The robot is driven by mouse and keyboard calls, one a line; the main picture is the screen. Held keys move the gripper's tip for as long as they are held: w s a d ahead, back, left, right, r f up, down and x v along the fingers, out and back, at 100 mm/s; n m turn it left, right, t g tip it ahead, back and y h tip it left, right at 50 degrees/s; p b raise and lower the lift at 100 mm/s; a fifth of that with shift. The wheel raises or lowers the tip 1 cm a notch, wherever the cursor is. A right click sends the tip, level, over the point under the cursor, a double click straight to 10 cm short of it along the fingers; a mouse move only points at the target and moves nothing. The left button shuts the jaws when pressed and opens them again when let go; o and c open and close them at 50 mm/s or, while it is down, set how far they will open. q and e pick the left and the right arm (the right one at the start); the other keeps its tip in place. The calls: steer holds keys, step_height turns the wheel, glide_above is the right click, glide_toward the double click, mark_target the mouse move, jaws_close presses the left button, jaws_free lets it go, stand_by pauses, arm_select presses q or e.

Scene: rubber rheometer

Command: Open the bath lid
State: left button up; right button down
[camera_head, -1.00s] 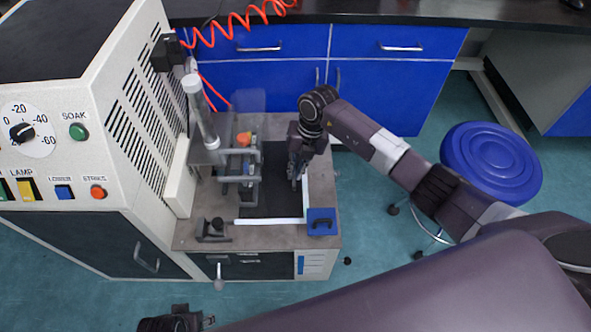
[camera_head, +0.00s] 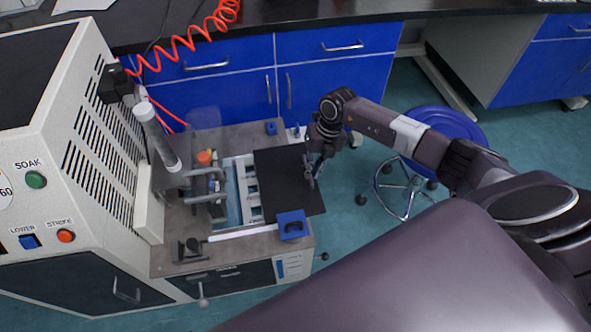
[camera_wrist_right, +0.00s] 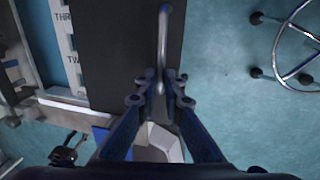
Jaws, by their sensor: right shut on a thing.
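The bath lid (camera_head: 282,186) is a flat black plate. It lies shifted to the right of the bath opening (camera_head: 234,200), over the right side of the machine's bench top, and part of it overhangs the right edge. The bath shows a pale slotted frame and a blue interior. My right gripper (camera_head: 314,168) is at the lid's right part. In the right wrist view the right gripper (camera_wrist_right: 161,82) is shut on the lid's metal bar handle (camera_wrist_right: 164,40), and the dark lid (camera_wrist_right: 118,45) lies beneath. My left gripper is out of view.
The white control cabinet (camera_head: 60,130) stands at left. Metal clamp fixtures (camera_head: 205,185) stand left of the bath. A blue block (camera_head: 292,225) sits at the bench's front right corner. A blue stool (camera_head: 435,124) stands on the floor at right.

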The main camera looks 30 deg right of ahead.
steer(key=shift+s+d, duration=0.15)
steer(key=shift+d, duration=0.45)
steer(key=c, duration=2)
jaws_free()
steer(key=shift+c, duration=0.2)
step_height(320, 180, up, 12)
steer(key=d, duration=0.2)
steer(key=shift+s, duration=0.35)
steer(key=shift+f, duration=0.1)
